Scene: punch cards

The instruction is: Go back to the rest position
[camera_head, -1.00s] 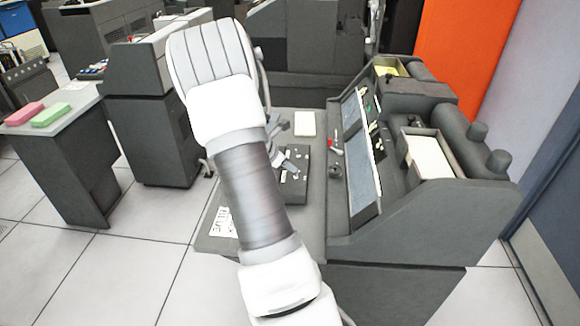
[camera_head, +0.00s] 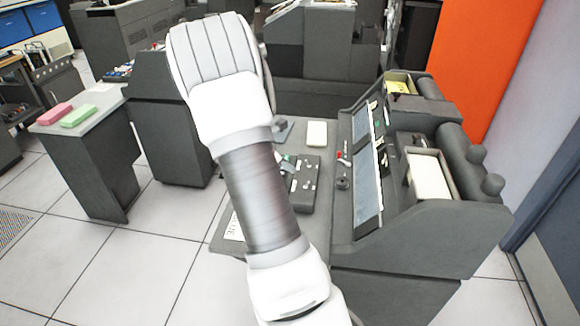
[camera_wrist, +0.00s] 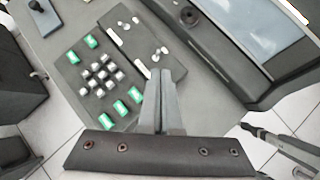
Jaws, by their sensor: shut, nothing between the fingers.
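My gripper (camera_wrist: 163,85) shows in the wrist view with its two fingers together and nothing between them. It is above the keypad (camera_wrist: 100,75), which has dark, grey and green keys and sits on the grey desk of the card machine. In the head view my white arm with its ribbed grey sleeve spans the middle and hides the gripper. The keypad (camera_head: 304,190) shows partly there, to the right of the arm.
The card machine (camera_head: 420,240) stands at the right, with white cards (camera_head: 429,177) in its tray and a white stack (camera_head: 317,133) on its desk. At left, a side table (camera_head: 98,110) bears a pink block (camera_head: 55,113) and a green block (camera_head: 79,116). Floor at lower left is clear.

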